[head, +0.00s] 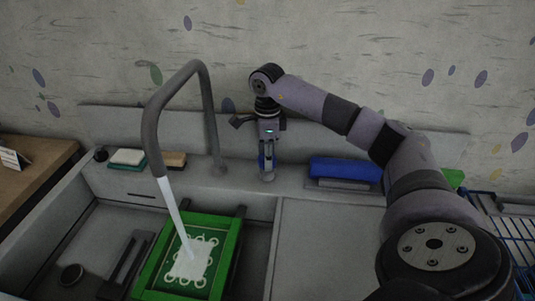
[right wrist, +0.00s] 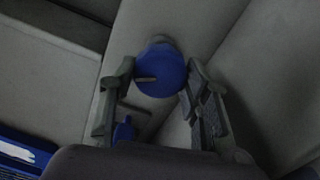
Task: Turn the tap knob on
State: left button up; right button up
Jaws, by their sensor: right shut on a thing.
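The tap's grey curved spout (head: 165,105) rises over the left basin. A stream of water (head: 172,207) runs from it onto a green-framed screen (head: 231,252) in the basin. The round blue tap knob (right wrist: 160,72) sits between the fingers of my right gripper (right wrist: 160,88) in the right wrist view. In the head view the right gripper (head: 267,168) points down at the sink's back ledge, right of the spout, and is shut on the knob, which is mostly hidden there. My left gripper is in neither view.
Sponges or brushes (head: 128,157) lie on the back ledge at the left. A blue object (head: 345,169) lies on the ledge right of the gripper. A blue wire rack (head: 505,222) is at the far right. A wooden counter (head: 38,172) borders the left side.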

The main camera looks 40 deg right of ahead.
jog(key=n, duration=0.6)
jog(key=shift+n, duration=0.3)
jog(key=n, duration=0.5)
jog(key=shift+n, duration=0.4)
jog(key=o, duration=1.2)
jog(key=shift+c, duration=0.2)
jog(key=shift+r, duration=0.1)
notch_tip(320, 180, up, 12)
